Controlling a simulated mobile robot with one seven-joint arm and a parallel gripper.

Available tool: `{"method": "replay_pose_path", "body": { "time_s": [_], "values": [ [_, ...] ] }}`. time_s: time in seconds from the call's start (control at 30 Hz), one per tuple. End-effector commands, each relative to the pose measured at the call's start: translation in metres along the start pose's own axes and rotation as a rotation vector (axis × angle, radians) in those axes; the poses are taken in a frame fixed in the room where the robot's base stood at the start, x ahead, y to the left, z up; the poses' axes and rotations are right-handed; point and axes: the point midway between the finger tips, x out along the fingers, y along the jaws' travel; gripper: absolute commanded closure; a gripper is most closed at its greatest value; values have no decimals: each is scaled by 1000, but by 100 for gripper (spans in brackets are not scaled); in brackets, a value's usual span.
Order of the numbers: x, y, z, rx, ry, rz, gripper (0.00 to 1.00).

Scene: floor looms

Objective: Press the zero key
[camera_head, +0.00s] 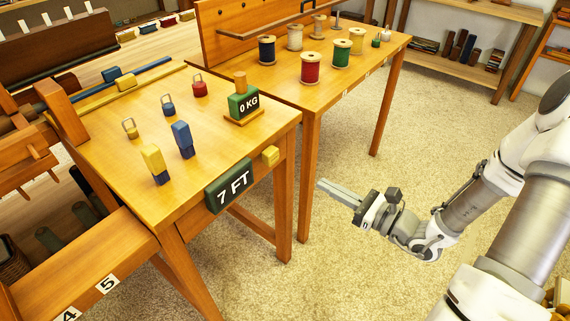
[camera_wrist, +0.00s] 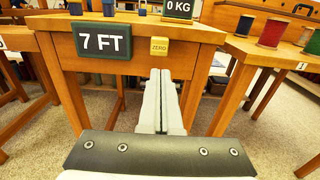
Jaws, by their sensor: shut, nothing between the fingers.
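The zero key is a small yellow block (camera_wrist: 159,48) on the front edge of the wooden table, marked ZERO in the wrist view. It also shows in the head view (camera_head: 270,156), just right of the dark green 7 FT sign (camera_head: 229,186). My gripper (camera_head: 320,186) is shut and empty, held in the air in front of the table, apart from the key. In the wrist view the closed fingers (camera_wrist: 161,74) point towards the table front, with their tips just below the key in the picture.
A green 0 KG block (camera_head: 243,104) stands on the table near its right corner. Yellow and blue weights (camera_head: 182,139) stand on the same top. A second table with thread spools (camera_head: 311,68) stands behind to the right. Carpeted floor lies open around my arm.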

Motion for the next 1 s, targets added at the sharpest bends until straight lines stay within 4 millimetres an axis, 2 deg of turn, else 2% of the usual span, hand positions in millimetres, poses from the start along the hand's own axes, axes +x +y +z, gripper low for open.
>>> {"method": "replay_pose_path", "body": {
  "time_s": [0.3, 0.5, 0.7, 1.0],
  "values": [
    [67, 2, -3, -2, -2, 7, 100],
    [104, 2, -3, -2, -1, 5, 100],
    [123, 1, -1, -2, 0, 3, 100],
    [127, 1, 0, 0, 1, 2, 100]
  ]
}}
